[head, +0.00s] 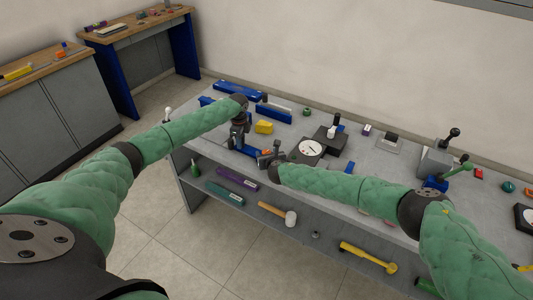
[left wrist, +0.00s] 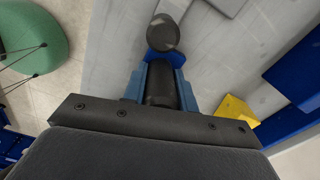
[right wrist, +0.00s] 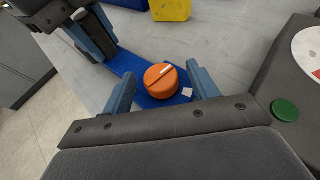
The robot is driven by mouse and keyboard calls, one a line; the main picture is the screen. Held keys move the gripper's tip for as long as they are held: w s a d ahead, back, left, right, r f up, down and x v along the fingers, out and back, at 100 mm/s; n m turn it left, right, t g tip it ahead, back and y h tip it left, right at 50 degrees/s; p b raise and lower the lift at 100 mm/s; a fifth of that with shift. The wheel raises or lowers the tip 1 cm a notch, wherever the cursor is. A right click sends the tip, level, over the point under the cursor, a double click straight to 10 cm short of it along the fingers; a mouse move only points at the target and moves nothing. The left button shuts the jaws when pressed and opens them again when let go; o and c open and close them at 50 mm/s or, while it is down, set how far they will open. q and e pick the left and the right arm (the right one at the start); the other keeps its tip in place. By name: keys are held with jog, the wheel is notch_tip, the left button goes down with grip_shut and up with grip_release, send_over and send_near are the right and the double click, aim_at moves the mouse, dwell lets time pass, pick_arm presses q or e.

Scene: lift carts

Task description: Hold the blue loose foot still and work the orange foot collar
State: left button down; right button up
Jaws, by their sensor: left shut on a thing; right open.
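The blue loose foot (right wrist: 125,64) lies on the grey bench top as a flat blue bar. The orange foot collar (right wrist: 160,84), round with a pale mark across its top, sits on the near end of the bar. My left gripper (head: 240,128) is shut on a dark round post (left wrist: 161,84) at the foot's other end; a dark knob (left wrist: 163,32) shows beyond the fingertips. My right gripper (right wrist: 162,84) is open, its fingers to the left and right of the collar with gaps visible. In the head view the right gripper (head: 267,158) partly hides the collar.
A yellow block (head: 264,127) stands behind the foot. A dark box with a white dial (head: 311,147) and a green button (right wrist: 285,109) stand close on the right. A lower shelf holds a mallet (head: 290,217). Bare bench lies behind the collar.

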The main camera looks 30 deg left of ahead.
jog(key=shift+w+a+f, duration=0.25)
jog(key=shift+w+a, duration=0.1)
jog(key=shift+w, duration=0.1)
jog(key=c, duration=1)
jog(key=shift+a+m+t, duration=0.1)
jog(key=shift+m+t, duration=0.2)
jog(key=m+t+h, duration=0.1)
jog(key=m+h, duration=0.2)
jog(key=shift+s+a+t+h, duration=0.1)
jog(key=shift+t+h, duration=0.2)
jog(key=shift+h, duration=0.1)
jog(key=shift+m+t+h, duration=0.5)
jog(key=shift+m+h, duration=1.3)
